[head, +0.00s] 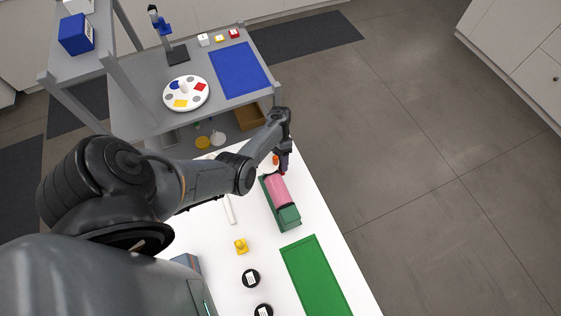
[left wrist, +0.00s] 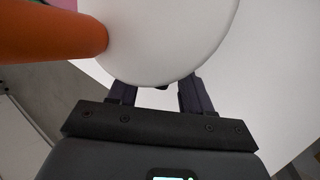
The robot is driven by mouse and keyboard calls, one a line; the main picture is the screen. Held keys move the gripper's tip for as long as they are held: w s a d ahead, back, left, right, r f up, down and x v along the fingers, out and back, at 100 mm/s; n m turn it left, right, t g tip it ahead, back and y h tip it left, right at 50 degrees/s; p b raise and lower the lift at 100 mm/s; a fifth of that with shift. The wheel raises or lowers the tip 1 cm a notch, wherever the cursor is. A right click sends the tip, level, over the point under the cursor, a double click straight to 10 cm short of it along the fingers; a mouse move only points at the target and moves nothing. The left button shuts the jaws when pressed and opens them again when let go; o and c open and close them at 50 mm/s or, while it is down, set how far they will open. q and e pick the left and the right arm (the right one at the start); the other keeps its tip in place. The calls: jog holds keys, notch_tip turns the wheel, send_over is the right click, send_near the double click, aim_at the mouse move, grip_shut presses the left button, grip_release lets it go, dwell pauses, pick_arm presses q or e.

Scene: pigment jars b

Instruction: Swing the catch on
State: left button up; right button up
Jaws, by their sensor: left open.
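A green cradle (head: 289,217) holds a pink cylinder (head: 278,190) lying on its side on the white table. My left gripper (head: 284,167) is at the cradle's far end, with small orange (head: 276,159) and red parts beside it. In the left wrist view, a large white rounded part (left wrist: 170,35) and an orange rod (left wrist: 50,32) are close to the camera. My left fingers (left wrist: 158,92) are apart, their tips partly hidden by the white part; contact cannot be told. I cannot make out which part is the catch. My right gripper is not in view.
A green mat (head: 316,276) lies near the cradle on the white table. A yellow piece (head: 241,246) and black round jars (head: 251,279) stand left of it. A grey shelf unit with a round palette (head: 187,93) and blue mat (head: 240,70) stands behind.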

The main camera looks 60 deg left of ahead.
pick_arm(q)
jog(key=v, duration=1)
jog(key=shift+a+r, duration=0.2)
jog(key=shift+r, duration=0.1)
jog(key=shift+w, duration=0.1)
